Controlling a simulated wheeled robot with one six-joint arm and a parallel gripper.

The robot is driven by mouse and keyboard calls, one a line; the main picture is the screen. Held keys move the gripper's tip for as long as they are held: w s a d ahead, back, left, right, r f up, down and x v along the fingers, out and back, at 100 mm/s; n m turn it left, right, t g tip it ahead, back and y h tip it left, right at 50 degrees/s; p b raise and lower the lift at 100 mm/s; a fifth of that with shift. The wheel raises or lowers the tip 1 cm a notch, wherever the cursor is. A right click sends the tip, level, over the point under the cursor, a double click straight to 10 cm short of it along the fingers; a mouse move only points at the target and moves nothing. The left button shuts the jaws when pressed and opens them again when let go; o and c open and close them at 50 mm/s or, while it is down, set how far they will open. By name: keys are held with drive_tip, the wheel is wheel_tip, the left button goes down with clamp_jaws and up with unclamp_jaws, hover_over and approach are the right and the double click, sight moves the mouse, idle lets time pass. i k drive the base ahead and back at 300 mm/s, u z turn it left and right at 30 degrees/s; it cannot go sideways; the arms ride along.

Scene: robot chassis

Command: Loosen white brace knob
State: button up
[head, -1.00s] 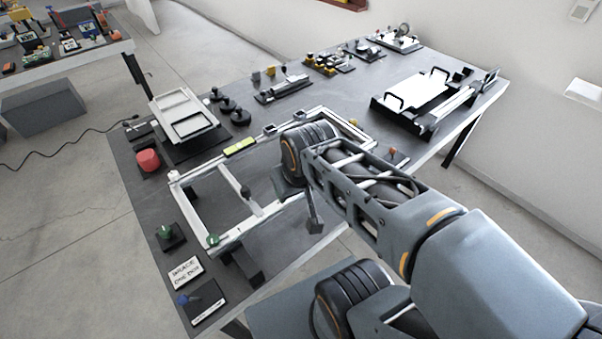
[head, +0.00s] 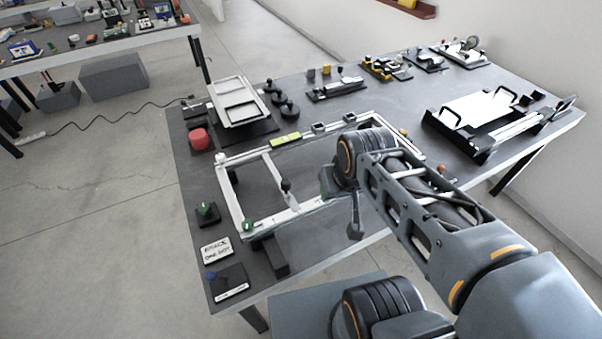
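A white rectangular frame (head: 229,206) lies on the dark bench, with a white brace bar (head: 273,168) across its left part. A green knob (head: 249,226) sits at the frame's near left corner. I see no knob that is clearly white. My gripper (head: 355,232) hangs at the end of my arm over the bench's near side, to the right of the brace knob and apart from it. It looks dark and small, and its finger gap cannot be made out. My arm hides the frame's right part.
A red knob (head: 198,139), a tilted white panel (head: 238,101) and several black knobs stand behind the frame. A second green knob (head: 207,211), a label card (head: 216,250) and a blue knob (head: 211,276) line the left edge. A white plate fixture (head: 478,112) stands at right.

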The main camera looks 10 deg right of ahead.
sight(220, 157)
drive_tip(key=k, duration=1)
drive_tip(key=u, duration=1.95)
drive_tip(key=i, duration=3.3)
drive_tip(key=z, duration=3.5)
drive_tip(key=i, duration=0.5)
